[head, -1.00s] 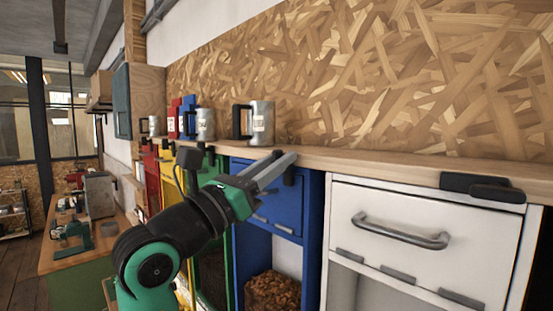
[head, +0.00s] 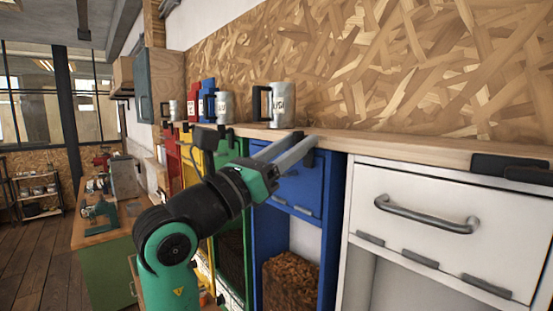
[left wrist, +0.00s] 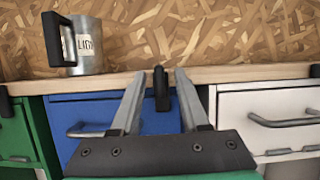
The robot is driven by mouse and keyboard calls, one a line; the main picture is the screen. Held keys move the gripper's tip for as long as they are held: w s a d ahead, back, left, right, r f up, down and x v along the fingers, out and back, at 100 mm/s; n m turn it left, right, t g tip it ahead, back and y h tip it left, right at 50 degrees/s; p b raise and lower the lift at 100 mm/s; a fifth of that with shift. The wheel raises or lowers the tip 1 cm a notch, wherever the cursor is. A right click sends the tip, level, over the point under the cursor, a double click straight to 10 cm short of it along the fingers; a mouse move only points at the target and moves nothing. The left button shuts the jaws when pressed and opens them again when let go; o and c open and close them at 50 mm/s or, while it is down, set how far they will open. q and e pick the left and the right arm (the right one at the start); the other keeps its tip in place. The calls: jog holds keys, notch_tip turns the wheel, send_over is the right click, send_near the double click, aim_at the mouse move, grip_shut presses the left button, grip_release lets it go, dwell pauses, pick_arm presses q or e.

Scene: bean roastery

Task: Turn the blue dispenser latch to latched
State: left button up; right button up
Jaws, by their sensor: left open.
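The blue dispenser (head: 290,188) stands below the wooden counter, between the green and white ones. Its black latch (left wrist: 161,90) stands upright at the counter's front edge in the left wrist view; in the head view the latch (head: 311,158) is partly hidden behind my fingers. My left gripper (head: 302,142) is open. In the left wrist view the left gripper (left wrist: 159,74) has one finger on each side of the latch, with gaps showing; I cannot tell how far apart they are in depth. My right gripper is not in view.
A metal mug (head: 283,105) with a black handle stands on the wooden counter (head: 400,147), left of the latch. The white dispenser (head: 420,220) is to the right, with a black latch (head: 510,168) lying sideways. The green dispenser (left wrist: 18,135) is to the left.

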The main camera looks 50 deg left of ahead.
pick_arm(q)
jog(key=b+v, duration=0.3)
jog(key=v, duration=0.7)
jog(key=shift+s+f+b, duration=0.2)
jog(key=shift+s+b, duration=0.1)
